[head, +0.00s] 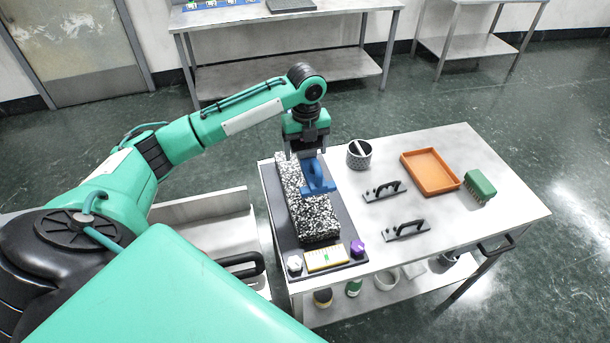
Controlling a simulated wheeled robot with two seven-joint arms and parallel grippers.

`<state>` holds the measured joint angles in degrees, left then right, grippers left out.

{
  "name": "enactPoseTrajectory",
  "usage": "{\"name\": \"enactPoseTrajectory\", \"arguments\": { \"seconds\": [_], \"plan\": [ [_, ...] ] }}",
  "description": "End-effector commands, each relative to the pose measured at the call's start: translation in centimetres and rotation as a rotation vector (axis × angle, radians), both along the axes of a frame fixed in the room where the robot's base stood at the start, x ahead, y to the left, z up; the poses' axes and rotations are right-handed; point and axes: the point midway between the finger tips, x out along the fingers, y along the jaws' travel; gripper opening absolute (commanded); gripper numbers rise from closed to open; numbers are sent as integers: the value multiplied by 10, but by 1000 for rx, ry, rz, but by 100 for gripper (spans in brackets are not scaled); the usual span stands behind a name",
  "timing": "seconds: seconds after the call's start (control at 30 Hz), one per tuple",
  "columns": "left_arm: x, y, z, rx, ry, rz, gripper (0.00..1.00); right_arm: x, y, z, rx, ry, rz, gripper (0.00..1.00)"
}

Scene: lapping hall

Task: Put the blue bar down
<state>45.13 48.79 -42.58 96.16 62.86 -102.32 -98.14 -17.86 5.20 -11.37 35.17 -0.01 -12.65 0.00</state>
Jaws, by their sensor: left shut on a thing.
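The blue bar (318,180) is at the speckled black-and-white stone block (313,217), near its middle right side. My left gripper (306,160) points down from above and is shut on the blue bar. The bar is over the block's right edge; I cannot tell whether it touches the block. The block lies on a dark mat (265,185) at the left end of the grey table (450,160). My right gripper is not in view.
The table also holds a speckled cup (359,159), two black-handled floats (383,190) (408,231), an orange tray (431,190) and a green brush (480,184). A yellow gauge (326,258), a white knob (294,263) and a purple knob (358,249) sit at the mat's front.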

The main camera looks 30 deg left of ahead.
Motion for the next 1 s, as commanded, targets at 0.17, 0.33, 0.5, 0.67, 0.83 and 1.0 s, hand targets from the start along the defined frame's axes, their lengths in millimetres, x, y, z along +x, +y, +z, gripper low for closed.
{"name": "enactPoseTrajectory", "arguments": {
  "seconds": [0.17,0.33,0.5,0.67,0.83,1.0],
  "plan": [
    [-1,-1,-42,-2,3,0,37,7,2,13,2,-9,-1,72],
    [0,0,-68,-1,-1,0,37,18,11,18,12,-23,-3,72],
    [1,0,-79,-2,-2,0,37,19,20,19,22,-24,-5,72],
    [0,0,-98,0,1,1,37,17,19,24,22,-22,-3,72],
    [0,-1,-118,-1,-2,-1,37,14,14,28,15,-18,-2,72],
    [1,0,-119,0,-4,-1,37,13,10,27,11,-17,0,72]
  ]
}}
